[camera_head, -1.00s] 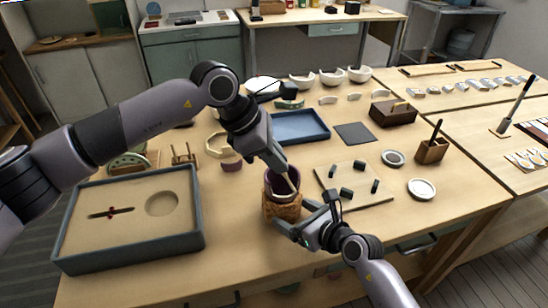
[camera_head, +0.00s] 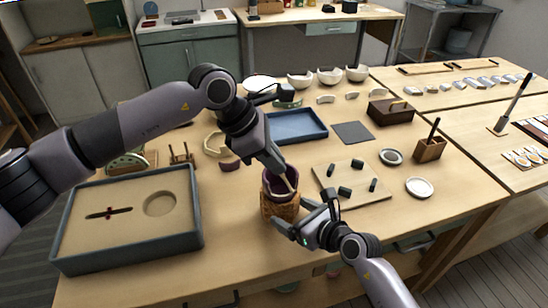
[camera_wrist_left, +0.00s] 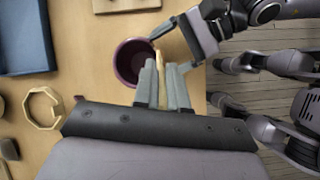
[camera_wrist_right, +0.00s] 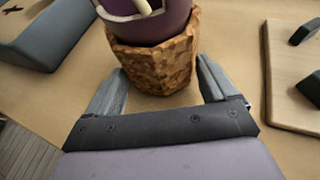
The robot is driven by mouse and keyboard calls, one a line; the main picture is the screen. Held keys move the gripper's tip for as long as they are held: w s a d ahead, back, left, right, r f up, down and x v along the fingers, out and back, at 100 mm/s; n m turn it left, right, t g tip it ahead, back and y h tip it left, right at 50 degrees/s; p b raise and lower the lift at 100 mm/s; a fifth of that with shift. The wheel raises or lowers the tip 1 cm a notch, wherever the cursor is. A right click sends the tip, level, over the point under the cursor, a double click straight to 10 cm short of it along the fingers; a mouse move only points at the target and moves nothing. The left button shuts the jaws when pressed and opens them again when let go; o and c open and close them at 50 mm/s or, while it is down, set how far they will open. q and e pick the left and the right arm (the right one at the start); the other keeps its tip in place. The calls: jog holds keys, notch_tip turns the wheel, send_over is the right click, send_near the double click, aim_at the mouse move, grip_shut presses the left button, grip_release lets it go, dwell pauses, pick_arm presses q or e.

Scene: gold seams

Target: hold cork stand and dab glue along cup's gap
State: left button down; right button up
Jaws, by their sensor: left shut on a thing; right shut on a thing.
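The cork stand (camera_head: 280,208) is upright near the table's front edge, with the dark purple cup (camera_head: 270,184) seated in it. In the right wrist view the cork stand (camera_wrist_right: 155,68) is between the fingers of my right gripper (camera_wrist_right: 160,88), which is shut on it. The cup (camera_wrist_right: 172,25) shows a pale, uneven rim edge there. My left gripper (camera_wrist_left: 162,75) is shut on a thin pale stick (camera_wrist_left: 160,62). The stick slants down into the cup's mouth (camera_wrist_left: 133,62). Its tip and any contact with the gap cannot be made out.
A grey-blue tray (camera_head: 190,240) with cutouts lies at left. A board with dark pegs (camera_head: 378,200) lies close right of the stand. Bare table lies left of the stand.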

pick_arm(q)
jog(key=shift+r, duration=0.15)
dwell(0.4)
jog(key=shift+r, duration=4)
pick_arm(e)
jog(key=o, duration=0.9)
jog(key=v, duration=1)
jog(key=shift+s+d+r, duration=0.15)
jog(key=shift+s+d, duration=0.1)
jog(key=shift+d, duration=0.05)
jog(key=shift+s+d+r, duration=0.25)
jog(key=shift+s+d, duration=0.1)
jog(key=shift+s, duration=0.05)
